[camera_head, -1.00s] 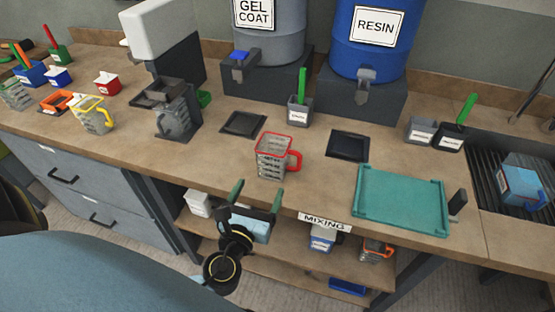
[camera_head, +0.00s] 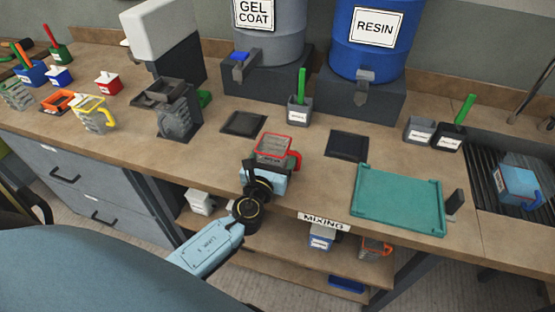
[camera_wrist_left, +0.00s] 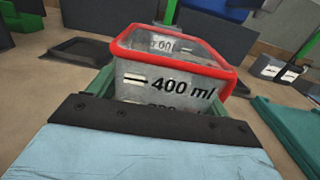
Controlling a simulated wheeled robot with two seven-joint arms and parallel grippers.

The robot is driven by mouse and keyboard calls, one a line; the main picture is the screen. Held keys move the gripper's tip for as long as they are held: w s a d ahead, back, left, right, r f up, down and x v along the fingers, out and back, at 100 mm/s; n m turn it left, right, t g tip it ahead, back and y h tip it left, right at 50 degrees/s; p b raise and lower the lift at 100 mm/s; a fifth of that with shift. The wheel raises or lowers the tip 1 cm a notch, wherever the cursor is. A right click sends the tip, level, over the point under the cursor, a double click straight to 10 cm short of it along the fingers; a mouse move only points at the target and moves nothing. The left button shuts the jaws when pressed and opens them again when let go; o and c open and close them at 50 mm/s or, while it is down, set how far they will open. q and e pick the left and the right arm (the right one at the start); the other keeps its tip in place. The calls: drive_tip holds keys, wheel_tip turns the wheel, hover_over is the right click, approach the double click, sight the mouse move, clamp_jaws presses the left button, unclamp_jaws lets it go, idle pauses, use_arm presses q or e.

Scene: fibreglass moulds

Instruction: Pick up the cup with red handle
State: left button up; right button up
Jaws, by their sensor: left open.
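The cup with the red rim and red handle (camera_head: 273,148) stands upright on the workbench near its front edge. In the left wrist view the clear cup (camera_wrist_left: 170,75) is close ahead, with "400 ml" printed on its near wall. Its handle points right in the head view. My left gripper (camera_head: 268,165) is open at the near side of the cup and hides its lower part. A green finger shows low beside the cup's left side in the left wrist view. I cannot tell whether the fingers touch the cup. My right gripper is not in view.
A teal tray (camera_head: 398,200) lies right of the cup. Dark square pads (camera_head: 243,123) (camera_head: 347,146) lie behind it. The gel coat drum (camera_head: 270,35) and resin drum (camera_head: 370,40) stand at the back. A yellow-rimmed cup (camera_head: 93,114) stands at left. A shelf with small containers lies below.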

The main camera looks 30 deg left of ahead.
use_arm(q)
drive_tip(key=shift+w, duration=0.15)
drive_tip(key=c, duration=0.8)
drive_tip(key=shift+o, duration=0.2)
